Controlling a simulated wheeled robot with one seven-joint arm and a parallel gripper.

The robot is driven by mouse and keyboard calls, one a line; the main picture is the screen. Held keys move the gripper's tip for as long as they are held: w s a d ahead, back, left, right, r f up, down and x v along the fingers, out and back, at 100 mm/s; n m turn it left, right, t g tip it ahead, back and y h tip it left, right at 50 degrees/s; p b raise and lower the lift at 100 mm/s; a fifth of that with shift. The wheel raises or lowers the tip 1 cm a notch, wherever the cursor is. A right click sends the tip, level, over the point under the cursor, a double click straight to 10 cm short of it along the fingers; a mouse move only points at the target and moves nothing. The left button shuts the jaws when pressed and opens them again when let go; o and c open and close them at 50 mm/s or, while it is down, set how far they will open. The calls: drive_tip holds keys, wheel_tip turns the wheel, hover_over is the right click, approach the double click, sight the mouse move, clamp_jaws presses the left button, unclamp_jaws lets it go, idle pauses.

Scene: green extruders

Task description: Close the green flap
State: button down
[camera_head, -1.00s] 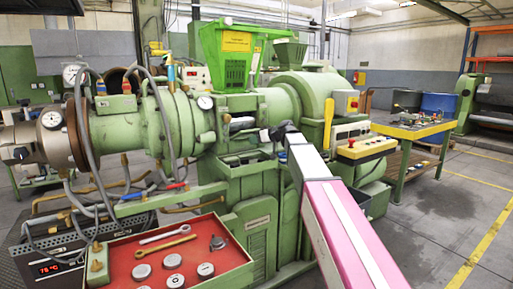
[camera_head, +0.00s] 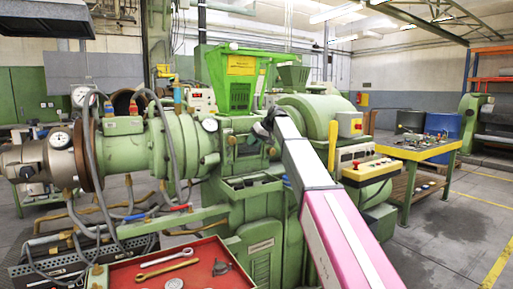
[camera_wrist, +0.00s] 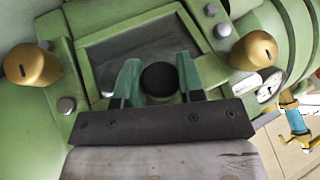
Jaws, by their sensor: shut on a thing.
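In the wrist view, my gripper (camera_wrist: 158,88) has its two teal fingers on either side of a round black knob (camera_wrist: 160,78) and is shut on it. The knob sits in front of a dark rectangular panel (camera_wrist: 115,50) with a green surround (camera_wrist: 95,25). The panel's lower part is hidden by my fingers and wrist. I cannot tell how far the flap stands open. In the head view, my gripper (camera_head: 262,128) is at the green extruder (camera_head: 262,190), just below the bright green hopper (camera_head: 228,80); the knob is hidden there.
Brass knobs stand left (camera_wrist: 28,64) and right (camera_wrist: 254,50) of the panel, close to my wrist. A red tray (camera_head: 215,262) with wrenches is low in front. A control box (camera_head: 355,158) is to the right. A tool table (camera_head: 415,150) stands farther right, beyond open floor.

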drive_tip(key=shift+w+a+r, duration=0.6)
drive_tip(key=shift+w+a, duration=0.1)
drive_tip(key=shift+w, duration=0.1)
drive_tip(key=c, duration=0.8)
unclamp_jaws()
drive_tip(key=shift+d+r, duration=0.1)
drive_tip(key=shift+d, duration=0.1)
drive_tip(key=v, duration=1)
drive_tip(key=shift+s+r, duration=0.15)
